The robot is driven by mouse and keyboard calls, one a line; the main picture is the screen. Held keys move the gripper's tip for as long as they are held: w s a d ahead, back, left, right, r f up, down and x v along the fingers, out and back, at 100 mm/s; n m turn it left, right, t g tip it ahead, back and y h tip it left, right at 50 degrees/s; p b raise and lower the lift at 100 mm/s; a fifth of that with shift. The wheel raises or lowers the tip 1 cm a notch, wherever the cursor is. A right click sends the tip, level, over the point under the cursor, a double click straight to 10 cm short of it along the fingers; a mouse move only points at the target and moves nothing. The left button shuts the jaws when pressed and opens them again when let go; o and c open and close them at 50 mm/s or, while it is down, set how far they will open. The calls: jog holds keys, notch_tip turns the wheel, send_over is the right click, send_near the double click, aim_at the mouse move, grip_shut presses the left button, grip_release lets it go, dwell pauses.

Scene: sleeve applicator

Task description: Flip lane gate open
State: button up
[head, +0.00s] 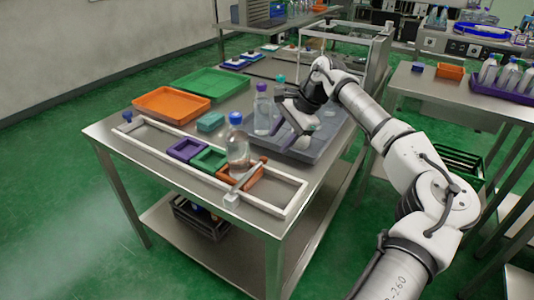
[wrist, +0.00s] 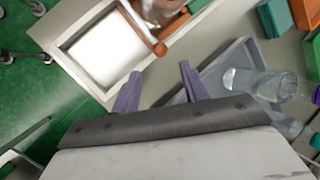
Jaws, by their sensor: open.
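The lane (head: 165,152) is a long pale frame along the table's near side. The lane gate (head: 247,178) is a grey bar with a brown-orange knob, lying across the lane from a pale block on its near rail. Its knob (wrist: 159,49) shows in the wrist view just beyond my fingertips. A clear bottle with a blue cap (head: 238,155) stands in the lane on the gate's left side. My gripper (wrist: 160,80) is open and empty, its purple fingers apart. In the head view my gripper (head: 297,118) hangs over the grey tray, behind and right of the gate, apart from it.
The grey tray (head: 335,140) holds clear bottles, one lying down in the wrist view (wrist: 265,85). A purple-capped bottle (head: 262,112) stands at its left. Purple (head: 186,150), green and orange inserts sit in the lane. Orange (head: 172,104) and green trays lie behind. The lane's right end is empty.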

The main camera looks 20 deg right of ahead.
aim_at(265, 157)
jog(key=p+x, duration=0.1)
jog(key=x, duration=0.6)
jog(key=shift+w+a+f, duration=0.1)
jog(key=shift+a+f, duration=0.1)
jog(key=shift+f, duration=0.1)
jog(key=shift+c, duration=0.4)
grip_shut()
